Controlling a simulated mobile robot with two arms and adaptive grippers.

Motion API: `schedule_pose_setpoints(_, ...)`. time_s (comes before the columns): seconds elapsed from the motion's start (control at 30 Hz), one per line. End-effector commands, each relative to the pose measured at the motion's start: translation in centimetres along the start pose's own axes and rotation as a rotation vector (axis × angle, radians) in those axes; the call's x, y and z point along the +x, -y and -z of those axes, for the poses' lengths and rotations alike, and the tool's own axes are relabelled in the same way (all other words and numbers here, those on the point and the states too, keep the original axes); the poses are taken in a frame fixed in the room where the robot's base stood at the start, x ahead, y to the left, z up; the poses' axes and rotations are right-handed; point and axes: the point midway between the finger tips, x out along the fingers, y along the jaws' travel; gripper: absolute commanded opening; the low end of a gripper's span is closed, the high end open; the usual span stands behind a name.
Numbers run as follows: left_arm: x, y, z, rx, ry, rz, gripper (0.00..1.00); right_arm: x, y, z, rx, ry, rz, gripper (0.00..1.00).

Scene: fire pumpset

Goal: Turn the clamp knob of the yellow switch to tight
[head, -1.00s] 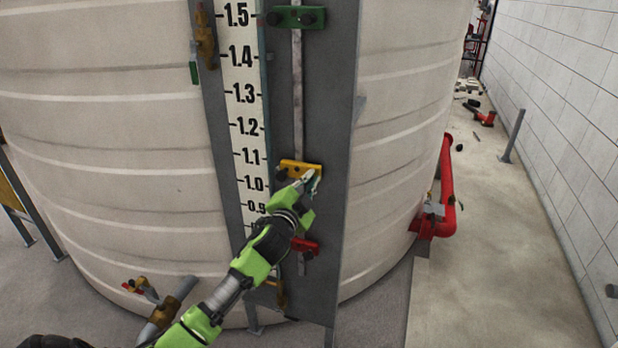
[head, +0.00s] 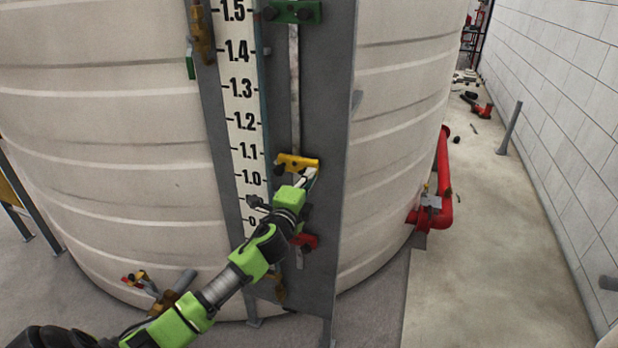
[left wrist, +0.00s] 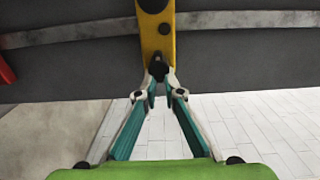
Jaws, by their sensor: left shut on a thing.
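The yellow switch (head: 298,160) sits on the vertical rod of the dark panel, just right of the level scale near the 1.1 mark. It also shows in the left wrist view (left wrist: 158,35), with dark knobs on its face. My left gripper (head: 308,178) is at the right end of the yellow switch. In the left wrist view its fingertips (left wrist: 159,82) are closed around the dark clamp knob (left wrist: 158,69) at the near end of the switch. The fingers hide part of the knob, and its tightness cannot be told. My right gripper is not in view.
A green switch (head: 292,11) is higher on the rod (head: 295,90), and a red switch (head: 304,241) is lower, partly behind my arm. The large pale tank (head: 110,150) stands behind the panel. A red pipe (head: 443,180) is at right, beside open floor (head: 490,260).

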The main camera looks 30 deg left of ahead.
Motion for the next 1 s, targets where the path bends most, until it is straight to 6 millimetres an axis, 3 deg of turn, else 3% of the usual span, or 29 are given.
schedule_pose_setpoints(0.53,0.0,-0.03,0.03,0.023,-0.001,0.0,0.0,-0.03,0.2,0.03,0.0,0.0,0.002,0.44)
schedule_pose_setpoints(0.57,0.0,-0.03,0.03,0.023,-0.001,0.0,0.16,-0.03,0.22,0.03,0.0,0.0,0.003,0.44)
schedule_pose_setpoints(0.6,0.0,-0.03,0.03,0.023,-0.001,0.0,0.25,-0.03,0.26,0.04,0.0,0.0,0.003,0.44)
schedule_pose_setpoints(1.0,-0.29,-0.09,0.03,0.021,-0.001,0.0,0.25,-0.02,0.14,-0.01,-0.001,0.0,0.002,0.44)
